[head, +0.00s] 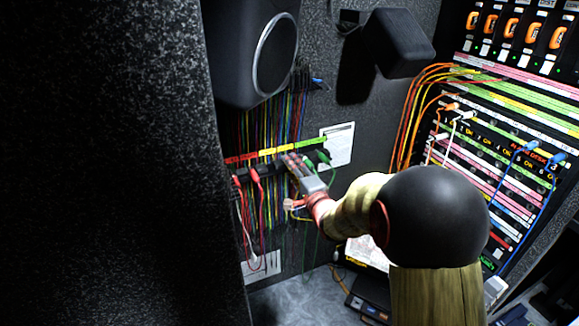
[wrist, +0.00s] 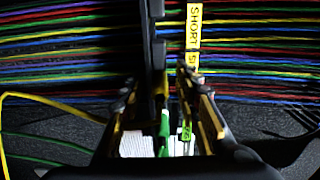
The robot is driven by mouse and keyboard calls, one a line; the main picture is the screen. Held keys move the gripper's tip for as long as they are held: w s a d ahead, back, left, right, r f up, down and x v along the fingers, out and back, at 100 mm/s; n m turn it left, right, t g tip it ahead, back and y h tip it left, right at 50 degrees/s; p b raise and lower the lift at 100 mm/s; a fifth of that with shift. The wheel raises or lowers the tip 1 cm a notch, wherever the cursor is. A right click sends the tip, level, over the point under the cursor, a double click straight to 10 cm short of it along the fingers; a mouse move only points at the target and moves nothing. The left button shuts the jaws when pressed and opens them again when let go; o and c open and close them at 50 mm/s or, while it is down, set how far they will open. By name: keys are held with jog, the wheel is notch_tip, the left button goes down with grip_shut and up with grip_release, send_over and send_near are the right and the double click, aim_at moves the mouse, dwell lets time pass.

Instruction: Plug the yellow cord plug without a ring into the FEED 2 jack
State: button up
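My gripper (head: 297,166) reaches to the dark cord bar on the left wall. In the wrist view its two fingers (wrist: 165,100) stand apart around the bar's end. A small yellow piece (wrist: 161,88), perhaps a yellow plug, and a green plug (wrist: 164,128) show between them. I cannot tell whether the fingers touch either, or whether the yellow piece has a ring. The jack panel (head: 497,165) is at the right; the FEED 2 label is not readable and my arm covers part of the panel.
Red plugs (head: 256,176) and green plugs (head: 323,157) hang along the same bar. A yellow "SHORT" label (wrist: 193,35) runs beside it. Orange, white and blue cords (head: 528,148) occupy parts of the jack panel. A black box (head: 402,42) juts out above.

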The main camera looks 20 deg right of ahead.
jog(key=shift+c, duration=1.1)
jog(key=c, duration=0.4)
jog(key=shift+r, duration=0.15)
grip_shut()
jog(key=shift+w+r, duration=0.1)
jog(key=shift+o, duration=2.4)
grip_release()
jog(key=shift+r, duration=0.1)
jog(key=o, duration=0.7)
jog(key=shift+f, duration=0.3)
jog(key=shift+o, duration=0.9)
jog(key=shift+s, duration=0.2)
